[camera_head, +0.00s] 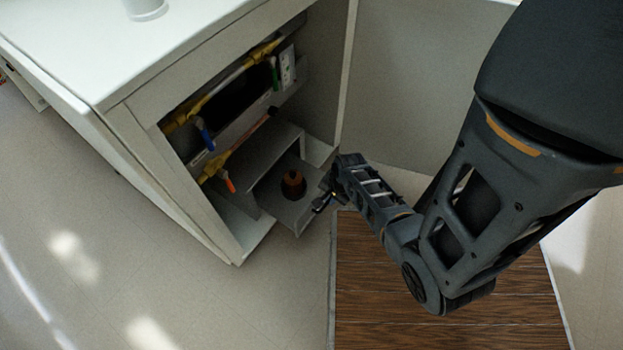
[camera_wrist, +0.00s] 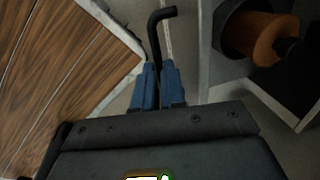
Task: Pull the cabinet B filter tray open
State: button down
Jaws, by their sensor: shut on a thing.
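The filter tray (camera_head: 276,196) is a grey drawer low in the open white cabinet (camera_head: 222,245). Its front end stands out past the cabinet opening. An orange-brown cylindrical filter (camera_head: 293,183) sits in it and also shows at the upper right of the wrist view (camera_wrist: 255,38). My gripper (camera_head: 328,196) is at the tray's front right. In the wrist view, its blue fingertips (camera_wrist: 158,80) are shut on a black bent handle (camera_wrist: 155,35). Where the handle joins the tray is not clear. I cannot read a cabinet label.
Inside the cabinet above the tray are yellow pipes (camera_head: 215,97) with blue, green and orange levers. An open grey door panel (camera_head: 415,85) stands behind my arm. A wooden floor mat (camera_head: 440,325) lies below my arm. Pale floor (camera_head: 130,270) is clear at left.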

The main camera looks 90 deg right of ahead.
jog(key=s+a+p, duration=0.1)
jog(key=s+a, duration=0.3)
jog(key=s, duration=0.3)
jog(key=shift+a+p, duration=0.2)
jog(key=shift+p, duration=0.2)
jog(key=c, duration=1.5)
grip_release()
jog(key=r+p, duration=0.1)
jog(key=r, duration=0.1)
jog(key=s+r+p, duration=0.1)
jog(key=r, duration=0.2)
jog(key=r+p, duration=0.1)
jog(key=r, duration=0.1)
jog(key=shift+s+a+r, duration=0.15)
jog(key=shift+a+r, duration=0.15)
jog(key=shift+a, duration=0.1)
